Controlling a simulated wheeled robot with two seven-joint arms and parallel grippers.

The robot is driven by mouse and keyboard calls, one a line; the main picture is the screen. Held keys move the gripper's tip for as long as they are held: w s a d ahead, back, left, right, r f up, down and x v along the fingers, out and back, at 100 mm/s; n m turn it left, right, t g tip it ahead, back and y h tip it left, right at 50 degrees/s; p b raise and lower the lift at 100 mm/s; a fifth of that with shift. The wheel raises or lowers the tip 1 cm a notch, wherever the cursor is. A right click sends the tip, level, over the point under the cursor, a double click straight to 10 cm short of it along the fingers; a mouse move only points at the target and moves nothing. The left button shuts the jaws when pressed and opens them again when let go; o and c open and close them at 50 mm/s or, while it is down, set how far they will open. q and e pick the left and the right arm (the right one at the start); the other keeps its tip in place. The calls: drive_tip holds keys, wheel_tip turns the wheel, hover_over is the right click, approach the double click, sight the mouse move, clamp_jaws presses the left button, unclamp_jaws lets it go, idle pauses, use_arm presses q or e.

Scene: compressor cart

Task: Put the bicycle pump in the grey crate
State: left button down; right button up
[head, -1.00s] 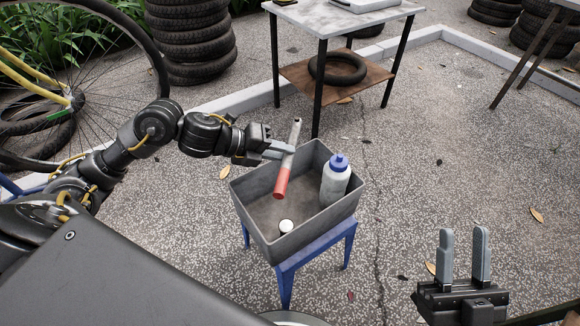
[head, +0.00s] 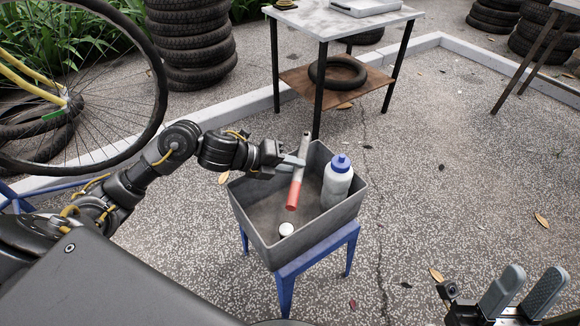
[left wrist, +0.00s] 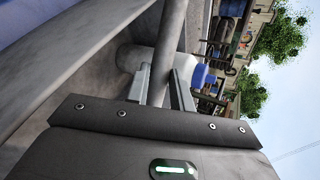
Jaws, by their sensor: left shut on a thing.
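The bicycle pump (head: 297,178) is a grey tube with a red lower end. My left gripper (head: 298,163) is shut on its grey upper part. The pump hangs nearly upright, red end down, over the inside of the grey crate (head: 268,258); I cannot tell whether that end touches the floor. The left wrist view shows the grey tube (left wrist: 172,35) between the two fingers (left wrist: 160,88). My right gripper (head: 522,292) is at the lower right, away from the crate, its fingers apart and nothing between them.
A white bottle with a blue cap (head: 337,182) stands in the crate's right part. A small white-topped round item (head: 286,229) is near its front wall. The crate rests on a blue stand (head: 318,257). A table (head: 345,24) stands behind.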

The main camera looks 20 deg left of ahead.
use_arm(q)
drive_tip(key=c, duration=1.2)
unclamp_jaws()
drive_tip(key=shift+f, duration=0.2)
drive_tip(key=shift+r, duration=0.1)
